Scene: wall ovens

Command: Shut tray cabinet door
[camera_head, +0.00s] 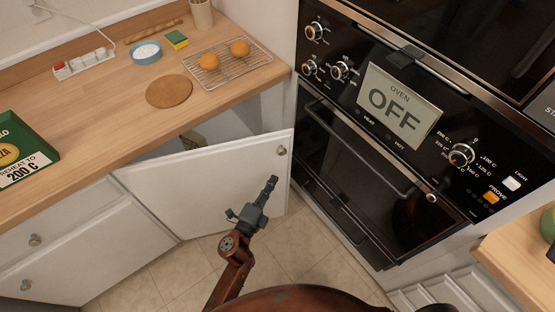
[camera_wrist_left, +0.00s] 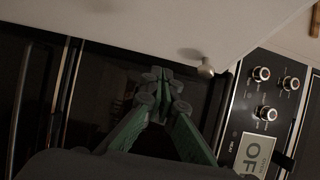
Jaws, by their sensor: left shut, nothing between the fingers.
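The white tray cabinet door (camera_head: 205,185) stands open under the wooden counter, with a dark gap behind its top edge. Its round knob (camera_head: 281,150) is near the upper right corner. My left gripper (camera_head: 271,184) is shut and empty, in front of the door's outer face, a little below and left of the knob in the head view. In the left wrist view, the closed fingertips (camera_wrist_left: 160,76) are near the edge of the white door (camera_wrist_left: 150,25), with the knob (camera_wrist_left: 205,68) to their right. I cannot tell whether they touch the door. My right gripper is not in view.
The black wall oven (camera_head: 375,165), with an OFF display (camera_head: 398,105), stands right of the door. The counter (camera_head: 115,110) holds a cooling rack (camera_head: 228,70), a round board (camera_head: 169,91) and a pizza box (camera_head: 18,150). Tiled floor (camera_head: 305,250) is clear below.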

